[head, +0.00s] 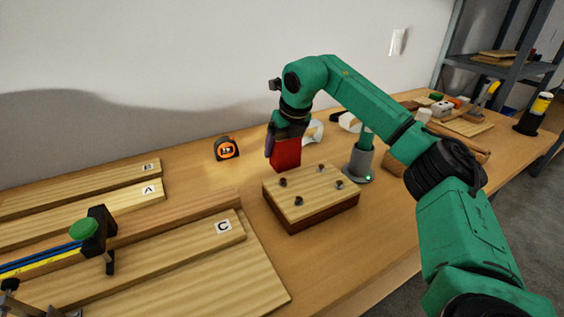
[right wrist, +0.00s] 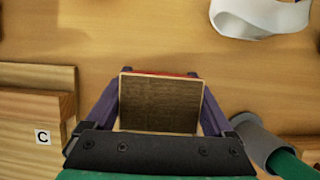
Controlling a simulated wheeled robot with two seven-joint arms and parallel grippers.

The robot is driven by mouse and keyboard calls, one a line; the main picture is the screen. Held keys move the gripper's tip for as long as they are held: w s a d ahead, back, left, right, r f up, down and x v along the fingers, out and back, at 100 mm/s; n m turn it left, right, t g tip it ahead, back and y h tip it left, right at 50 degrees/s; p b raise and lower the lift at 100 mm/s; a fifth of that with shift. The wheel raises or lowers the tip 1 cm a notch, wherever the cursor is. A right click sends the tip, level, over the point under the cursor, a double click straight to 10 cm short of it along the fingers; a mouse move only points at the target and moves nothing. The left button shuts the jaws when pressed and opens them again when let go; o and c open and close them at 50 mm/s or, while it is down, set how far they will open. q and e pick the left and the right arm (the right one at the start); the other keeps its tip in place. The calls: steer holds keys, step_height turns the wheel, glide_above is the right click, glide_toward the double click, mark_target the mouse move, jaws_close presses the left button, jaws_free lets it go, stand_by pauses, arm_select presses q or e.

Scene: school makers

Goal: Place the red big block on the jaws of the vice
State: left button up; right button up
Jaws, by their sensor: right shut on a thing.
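The red big block (head: 285,153) is upright between the fingers of my right gripper (head: 287,128), which is shut on it. It is behind a wooden block with several dark bolts; I cannot tell whether it touches the table. In the right wrist view the block (right wrist: 158,104) shows a brown, pale-edged face and a thin red far edge between the fingers (right wrist: 160,75). I cannot clearly make out the vice; a wooden piece (head: 397,168) behind my right arm is partly hidden. My left gripper is not in view.
The bolted wooden block (head: 310,190) stands in front of the red block. Boards and a green-knobbed clamp-like tool (head: 98,228) fill the left. White curled strip (right wrist: 262,17) lies behind.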

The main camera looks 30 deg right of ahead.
mark_target(283, 159)
steer(key=shift+f, duration=2.05)
steer(key=o, duration=1.2)
